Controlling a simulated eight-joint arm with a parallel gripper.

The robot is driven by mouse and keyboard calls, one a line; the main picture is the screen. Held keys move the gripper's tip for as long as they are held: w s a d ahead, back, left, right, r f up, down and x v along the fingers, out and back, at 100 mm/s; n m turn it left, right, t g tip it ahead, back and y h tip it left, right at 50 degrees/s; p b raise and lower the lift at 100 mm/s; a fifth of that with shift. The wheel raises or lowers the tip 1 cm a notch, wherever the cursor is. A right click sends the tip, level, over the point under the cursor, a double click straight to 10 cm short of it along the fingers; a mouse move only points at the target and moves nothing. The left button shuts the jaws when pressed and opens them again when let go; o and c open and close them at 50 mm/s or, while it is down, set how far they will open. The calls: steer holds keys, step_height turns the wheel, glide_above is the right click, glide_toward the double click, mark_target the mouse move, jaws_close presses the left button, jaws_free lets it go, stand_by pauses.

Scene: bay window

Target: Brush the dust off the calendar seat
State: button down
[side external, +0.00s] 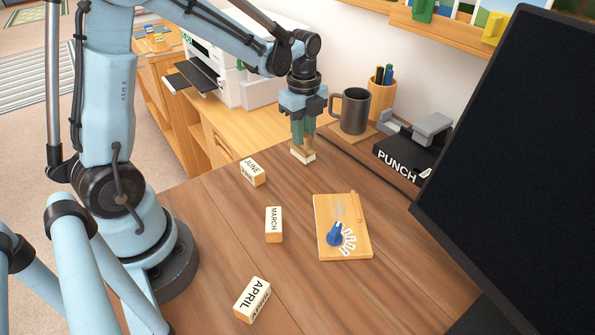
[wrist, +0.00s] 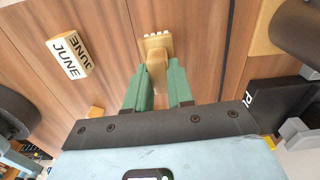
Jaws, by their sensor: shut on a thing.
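My gripper (side external: 302,137) is shut on a small brush (side external: 303,156) with a pale wooden handle and white bristles. The brush points down at the back of the desk, bristles at or just above the surface; I cannot tell if they touch. In the wrist view the brush (wrist: 155,42) sits between my green fingers (wrist: 160,75). The calendar seat appears to be the light wooden board (side external: 326,205), nearer the camera and right of the brush.
Month blocks JUNE (side external: 252,173), MARCH (side external: 274,225) and APRIL (side external: 252,300) lie left of the board. A dark mug (side external: 352,112), pen cup (side external: 381,98), hole punch (side external: 405,155) and monitor (side external: 520,150) border the right. Desk between brush and board is clear.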

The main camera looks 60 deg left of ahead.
steer(key=shift+r, duration=2.25)
steer(key=shift+s+d+r+n, duration=0.1)
steer(key=shift+d+r+n, duration=0.15)
steer(key=shift+n, duration=0.25)
steer(key=s+d+r+n, duration=0.5)
steer(key=d+r+n, duration=0.3)
steer(key=n, duration=0.8)
steer(key=shift+w+d+f+n, duration=0.4)
steer(key=shift+d+f+n, duration=0.85)
steer(key=shift+f+n, duration=0.6)
steer(key=shift+w+d+f+n, duration=0.4)
steer(key=shift+d+f+n, duration=1.1)
steer(key=shift+n, duration=0.6)
steer(key=shift+w+d+f+n, duration=0.4)
steer(key=shift+d+f+n, duration=0.65)
steer(key=shift+f+n, duration=0.9)
steer(key=shift+f, duration=1.2)
